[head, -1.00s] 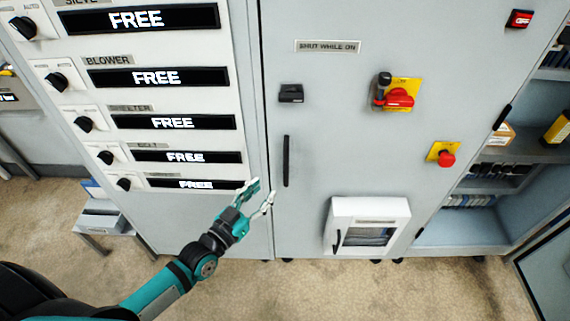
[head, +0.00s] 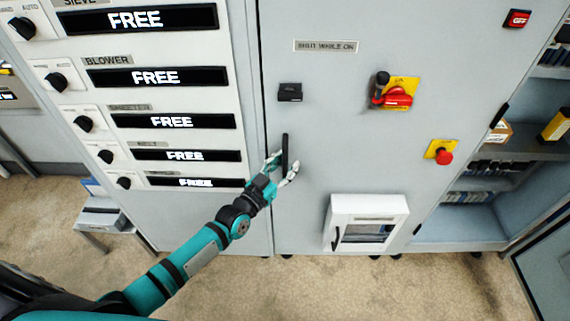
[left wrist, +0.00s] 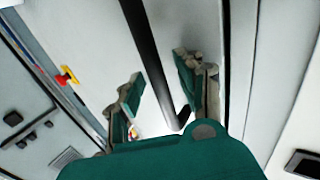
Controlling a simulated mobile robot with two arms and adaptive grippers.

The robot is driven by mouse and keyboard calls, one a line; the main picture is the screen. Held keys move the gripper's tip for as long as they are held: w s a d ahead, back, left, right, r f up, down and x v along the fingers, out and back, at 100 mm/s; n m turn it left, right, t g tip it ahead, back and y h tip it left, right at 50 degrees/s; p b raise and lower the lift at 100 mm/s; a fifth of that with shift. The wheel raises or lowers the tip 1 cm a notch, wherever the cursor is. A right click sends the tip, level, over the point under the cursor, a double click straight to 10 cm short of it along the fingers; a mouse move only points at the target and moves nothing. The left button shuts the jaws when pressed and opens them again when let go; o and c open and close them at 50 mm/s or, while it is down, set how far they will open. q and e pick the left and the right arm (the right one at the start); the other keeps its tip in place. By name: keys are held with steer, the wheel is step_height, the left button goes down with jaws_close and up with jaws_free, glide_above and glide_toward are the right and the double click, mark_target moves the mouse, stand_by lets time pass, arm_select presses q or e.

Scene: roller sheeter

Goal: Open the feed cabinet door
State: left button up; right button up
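The feed cabinet door (head: 330,120) is a tall pale grey panel and appears shut. Its vertical black bar handle (head: 285,150) is near the door's left edge. My left gripper (head: 282,166) is at the lower half of the handle, its fingers open on either side of it. In the left wrist view, the black handle (left wrist: 146,45) runs down between the two spread fingertips (left wrist: 163,78), and gaps show beside it. My right gripper is in neither view.
A red rotary switch on a yellow plate (head: 396,93) and a red button (head: 444,156) are on the cabinet front. A white box (head: 367,205) sticks out low on the door. Open shelves (head: 480,190) stand at the right. The floor in front is clear.

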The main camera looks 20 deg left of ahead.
arm_select(q)
jaws_close()
stand_by(0.5)
